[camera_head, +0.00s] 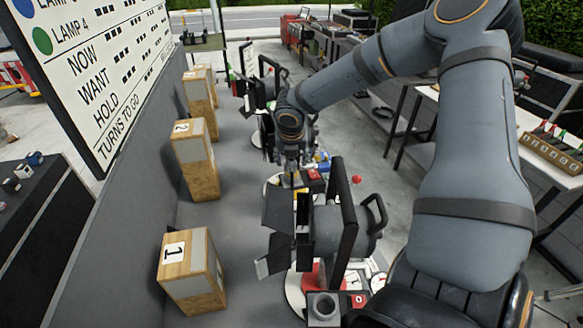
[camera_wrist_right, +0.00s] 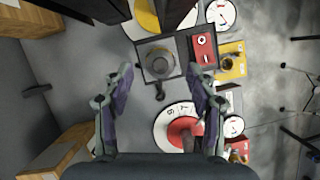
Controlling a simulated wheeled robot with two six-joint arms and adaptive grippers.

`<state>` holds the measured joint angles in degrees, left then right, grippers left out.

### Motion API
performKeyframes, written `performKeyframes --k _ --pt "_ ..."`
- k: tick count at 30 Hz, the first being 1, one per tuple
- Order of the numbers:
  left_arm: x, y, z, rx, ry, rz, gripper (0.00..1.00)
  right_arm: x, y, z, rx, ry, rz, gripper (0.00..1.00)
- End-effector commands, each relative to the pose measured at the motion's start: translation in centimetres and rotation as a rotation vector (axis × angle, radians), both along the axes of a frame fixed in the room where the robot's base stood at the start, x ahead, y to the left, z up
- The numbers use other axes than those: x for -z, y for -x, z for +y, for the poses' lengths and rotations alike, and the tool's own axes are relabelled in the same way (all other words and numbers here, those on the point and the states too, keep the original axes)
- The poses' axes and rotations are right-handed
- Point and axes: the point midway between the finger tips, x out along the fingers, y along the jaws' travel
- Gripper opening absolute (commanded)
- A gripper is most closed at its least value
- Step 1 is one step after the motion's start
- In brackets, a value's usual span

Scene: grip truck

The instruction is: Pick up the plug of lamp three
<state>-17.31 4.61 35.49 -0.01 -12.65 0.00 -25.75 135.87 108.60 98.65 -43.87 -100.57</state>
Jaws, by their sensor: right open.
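My right gripper (camera_head: 292,180) points down between the front stage lamp (camera_head: 326,228) and the lamp behind it. In the right wrist view its fingers (camera_wrist_right: 161,76) are spread wide and hold nothing. A dark square box (camera_wrist_right: 146,72) with a round grey fitting (camera_wrist_right: 160,62) lies below and between the fingertips. A small dark knob-like piece (camera_wrist_right: 160,91) sits at its near edge. I cannot tell which of these is the plug of lamp three. The lamp labels are hidden from here. My left gripper is not in view.
Wooden blocks marked 1 (camera_head: 190,277) and 2 (camera_head: 194,160) stand left of the lamps. A lettered board (camera_head: 88,70) stands left.

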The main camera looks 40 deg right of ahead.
Motion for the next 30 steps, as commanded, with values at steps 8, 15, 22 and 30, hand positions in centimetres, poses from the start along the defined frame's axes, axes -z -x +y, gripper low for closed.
performKeyframes --k 8,15,22,30 --pt "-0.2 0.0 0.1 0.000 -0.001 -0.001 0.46 1.6 -0.6 -0.5 -0.001 0.002 -0.001 0.57" --pt "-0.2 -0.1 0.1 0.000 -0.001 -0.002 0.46 1.6 -0.6 -0.5 0.000 0.001 -0.001 0.38" --pt "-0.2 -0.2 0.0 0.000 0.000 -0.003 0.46 1.6 -0.5 -0.5 0.000 0.001 -0.001 0.07" --pt "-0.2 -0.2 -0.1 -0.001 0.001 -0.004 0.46 1.5 -0.6 -0.5 0.000 0.001 -0.001 0.00"
